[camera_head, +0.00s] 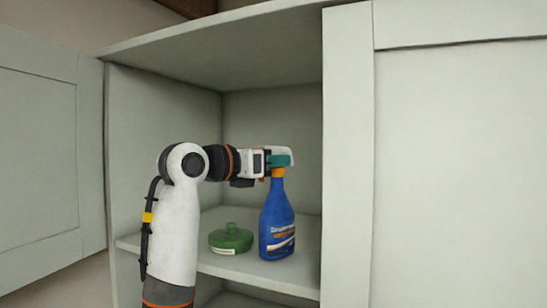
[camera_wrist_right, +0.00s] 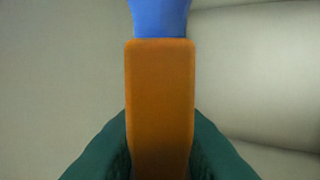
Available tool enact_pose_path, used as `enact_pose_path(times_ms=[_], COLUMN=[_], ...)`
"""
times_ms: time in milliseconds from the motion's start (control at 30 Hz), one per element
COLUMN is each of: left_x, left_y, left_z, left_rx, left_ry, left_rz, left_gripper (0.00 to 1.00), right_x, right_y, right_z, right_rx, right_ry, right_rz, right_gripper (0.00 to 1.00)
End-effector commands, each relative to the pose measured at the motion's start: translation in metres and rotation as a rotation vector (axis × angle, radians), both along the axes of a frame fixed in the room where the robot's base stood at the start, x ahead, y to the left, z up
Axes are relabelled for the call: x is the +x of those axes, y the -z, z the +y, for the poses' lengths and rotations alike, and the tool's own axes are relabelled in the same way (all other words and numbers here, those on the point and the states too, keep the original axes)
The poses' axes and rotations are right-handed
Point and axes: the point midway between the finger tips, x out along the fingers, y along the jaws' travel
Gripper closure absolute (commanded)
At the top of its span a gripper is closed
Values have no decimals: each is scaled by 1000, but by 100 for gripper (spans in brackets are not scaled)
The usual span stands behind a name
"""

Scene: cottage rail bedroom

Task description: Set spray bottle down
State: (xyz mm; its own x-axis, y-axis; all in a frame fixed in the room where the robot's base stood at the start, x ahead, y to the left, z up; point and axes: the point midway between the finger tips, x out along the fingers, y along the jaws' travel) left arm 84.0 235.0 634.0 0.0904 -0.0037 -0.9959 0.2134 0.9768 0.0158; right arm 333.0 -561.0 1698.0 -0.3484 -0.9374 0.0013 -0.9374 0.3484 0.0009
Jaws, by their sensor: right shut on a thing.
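The spray bottle (camera_head: 277,228) is blue with a printed label and an orange neck. It is upright in the open cabinet, its base on or just above the shelf (camera_head: 213,263); I cannot tell whether it touches. My right gripper (camera_head: 279,161) reaches in from the left, level, and is shut on the bottle's top. In the right wrist view the orange neck (camera_wrist_right: 160,105) fills the middle, with dark green shapes on both sides and a bit of the blue body (camera_wrist_right: 160,15) above. My left gripper is not in view.
A green, flat, round container with a knob (camera_head: 231,239) stands on the shelf just left of the bottle. The cabinet's right front panel (camera_head: 348,160) is close to the bottle's right. An open door (camera_head: 45,150) is at left. The shelf's left part looks free.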

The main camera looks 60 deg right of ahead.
Motion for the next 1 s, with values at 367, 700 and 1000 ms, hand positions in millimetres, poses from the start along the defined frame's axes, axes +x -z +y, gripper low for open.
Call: enact_pose_path(times_ms=[367,700,1000], left_x=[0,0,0], left_y=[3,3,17], left_z=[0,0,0], left_rx=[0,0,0], left_ry=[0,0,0], left_rz=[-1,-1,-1], left_gripper=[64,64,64], right_x=[0,0,11], right_y=[3,2,5], right_z=[0,0,26], right_rx=[1,0,-1], right_ry=[-1,0,-6], right_rz=[-1,-1,-2], right_gripper=[73,57,57])
